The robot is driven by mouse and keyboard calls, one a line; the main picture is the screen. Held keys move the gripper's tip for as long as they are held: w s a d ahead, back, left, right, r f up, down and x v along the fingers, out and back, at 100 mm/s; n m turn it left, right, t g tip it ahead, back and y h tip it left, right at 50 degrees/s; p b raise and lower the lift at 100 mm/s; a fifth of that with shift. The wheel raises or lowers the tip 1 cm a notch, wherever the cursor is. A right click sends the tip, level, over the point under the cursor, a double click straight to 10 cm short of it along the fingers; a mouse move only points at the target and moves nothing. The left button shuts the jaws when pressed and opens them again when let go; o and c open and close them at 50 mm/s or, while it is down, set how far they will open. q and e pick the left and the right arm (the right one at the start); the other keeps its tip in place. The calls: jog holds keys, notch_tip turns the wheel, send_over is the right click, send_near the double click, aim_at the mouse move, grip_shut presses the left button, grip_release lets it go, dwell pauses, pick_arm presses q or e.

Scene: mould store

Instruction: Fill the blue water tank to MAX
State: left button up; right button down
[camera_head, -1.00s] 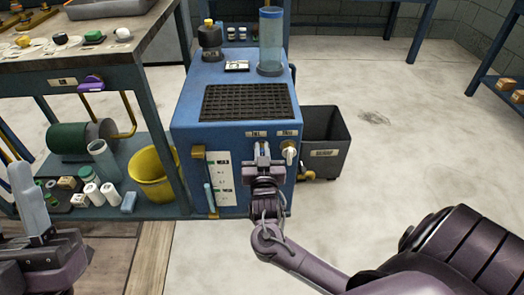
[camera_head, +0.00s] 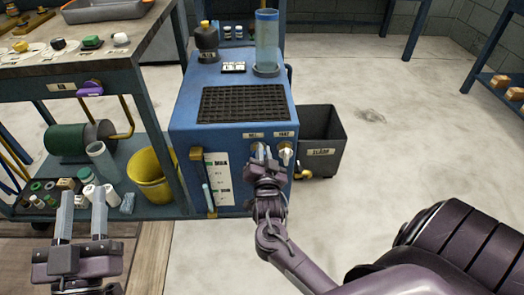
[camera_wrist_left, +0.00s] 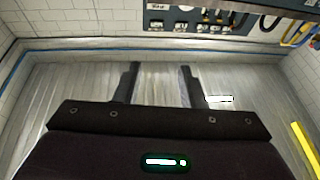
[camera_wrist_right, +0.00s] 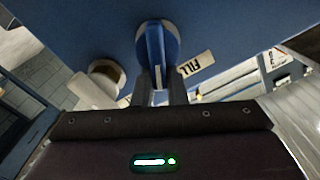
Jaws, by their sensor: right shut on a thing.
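The blue water tank (camera_head: 190,130) stands on the floor, a dark grid on its top. A white gauge panel (camera_head: 222,178) with upper and lower marks is on its front, left side. A thin upright tube (camera_head: 207,190) beside it shows light blue low down; the exact level is too small to read. My right gripper (camera_head: 263,158) is shut on the blue fill knob (camera_wrist_right: 157,42) on the tank's front, beside the FILL label (camera_wrist_right: 196,63). My left gripper (camera_head: 82,200) is open and empty, left of the tank.
A clear cylinder (camera_head: 267,42) and a dark bottle (camera_head: 207,40) stand on the tank's top. A grey bin (camera_head: 320,140) is at its right. A workbench (camera_head: 150,40) with a yellow bucket (camera_head: 150,172) on its lower shelf stands left. The floor at right is clear.

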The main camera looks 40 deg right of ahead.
pick_arm(q)
jog(key=shift+w+d+f+g+y, duration=0.15)
jog(key=shift+f+g+y, duration=0.25)
jog(key=shift+f, duration=0.6)
pick_arm(e)
jog(key=shift+d+f+m, duration=0.1)
jog(key=shift+m, duration=0.5)
jog(key=c, duration=1.5)
grip_release()
jog(key=shift+o, duration=0.2)
